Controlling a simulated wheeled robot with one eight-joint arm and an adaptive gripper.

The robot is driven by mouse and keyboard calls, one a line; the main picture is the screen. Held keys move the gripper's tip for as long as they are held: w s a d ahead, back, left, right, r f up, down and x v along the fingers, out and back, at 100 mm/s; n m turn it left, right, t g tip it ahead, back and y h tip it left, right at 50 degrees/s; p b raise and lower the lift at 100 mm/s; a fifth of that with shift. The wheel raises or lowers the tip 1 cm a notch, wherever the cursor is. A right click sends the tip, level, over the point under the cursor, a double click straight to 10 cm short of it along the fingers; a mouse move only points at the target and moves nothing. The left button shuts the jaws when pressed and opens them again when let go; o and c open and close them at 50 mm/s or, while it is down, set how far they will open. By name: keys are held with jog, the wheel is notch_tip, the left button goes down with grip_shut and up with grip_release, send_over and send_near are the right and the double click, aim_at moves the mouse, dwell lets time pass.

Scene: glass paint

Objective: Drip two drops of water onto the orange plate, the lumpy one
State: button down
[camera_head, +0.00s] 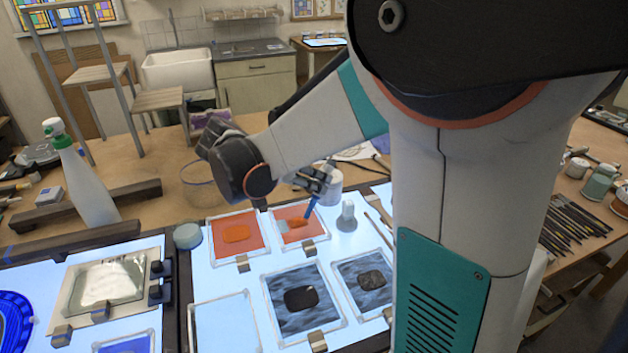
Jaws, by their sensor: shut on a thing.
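Two orange plates lie on the lit panel. The left orange plate (222,246) carries a smooth-edged orange patch. The right orange plate (312,239) carries a darker orange patch and a pale grey piece at its left; I cannot tell which plate is lumpy. My gripper (314,186) is shut on a slim blue tool (309,210), tilted with its lower end over the right orange plate. I cannot tell whether its end touches the plate, nor see any water drop. A clear, round glass vessel (199,192) stands on the wooden table behind; its contents are unclear.
Dark patterned plates (280,284) lie nearer on the panel. A small grey upright piece (347,215) stands right of the orange plates. A pale round pot (187,236) sits left. A white container (331,187) stands behind my gripper. A white bottle (88,187) stands far left.

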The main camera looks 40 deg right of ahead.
dwell(0.3)
jog(key=w+a, duration=0.1)
jog(key=a, duration=0.2)
jog(key=shift+w, duration=0.35)
jog(key=shift+f, duration=0.15)
jog(key=shift+f+b, duration=0.6)
jog(key=shift+f, duration=0.1)
jog(key=shift+f, duration=0.3)
dwell(0.9)
jog(key=shift+r+p, duration=0.7)
jog(key=shift+r, duration=0.45)
jog(key=shift+r, duration=0.1)
